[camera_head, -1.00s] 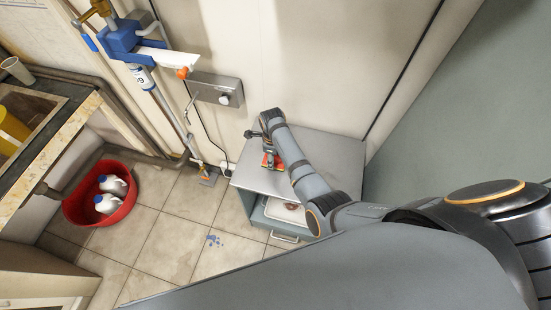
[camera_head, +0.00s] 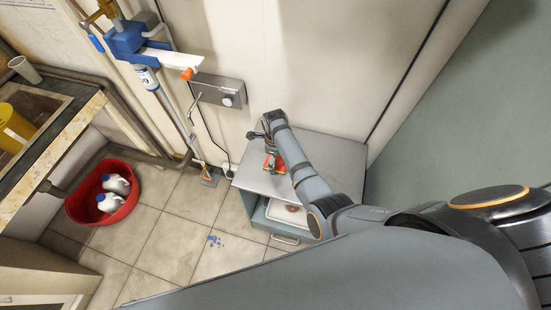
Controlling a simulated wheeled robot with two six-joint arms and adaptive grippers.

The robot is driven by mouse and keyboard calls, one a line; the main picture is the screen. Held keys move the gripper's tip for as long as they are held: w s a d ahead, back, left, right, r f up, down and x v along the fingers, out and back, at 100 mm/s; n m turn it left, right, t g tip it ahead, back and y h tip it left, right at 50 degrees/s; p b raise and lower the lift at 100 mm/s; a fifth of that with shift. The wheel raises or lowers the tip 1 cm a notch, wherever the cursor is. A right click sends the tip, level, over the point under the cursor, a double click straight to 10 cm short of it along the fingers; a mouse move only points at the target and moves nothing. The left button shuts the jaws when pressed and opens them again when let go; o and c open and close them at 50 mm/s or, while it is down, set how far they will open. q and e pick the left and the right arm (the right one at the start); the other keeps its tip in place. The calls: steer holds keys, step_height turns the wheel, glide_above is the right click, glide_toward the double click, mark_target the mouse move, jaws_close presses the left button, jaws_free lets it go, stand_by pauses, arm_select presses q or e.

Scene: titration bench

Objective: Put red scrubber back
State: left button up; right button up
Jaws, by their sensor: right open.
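The red scrubber (camera_head: 270,163) is a small red and green piece on the grey cabinet top (camera_head: 330,160), partly hidden by my right arm. My right gripper (camera_head: 267,150) is at the end of the arm reaching in from the right, over the left part of the cabinet top, right at the scrubber. Its fingers are small and mostly hidden by the wrist; it is open, and I cannot tell whether it touches the scrubber. My left gripper does not show.
A red basin (camera_head: 110,192) with two white bottles stands on the tiled floor at left. A blue clamp stand (camera_head: 130,40) and a grey wall box (camera_head: 222,92) are behind. Blue spots (camera_head: 215,240) mark the floor.

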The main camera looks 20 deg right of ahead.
step_height(320, 180, up, 7)
steer(key=p, duration=0.5)
steer(key=shift+f+p, duration=0.1)
steer(key=shift+p, duration=0.3)
step_height(320, 180, up, 4)
steer(key=shift+f, duration=0.2)
steer(key=shift+r, duration=0.5)
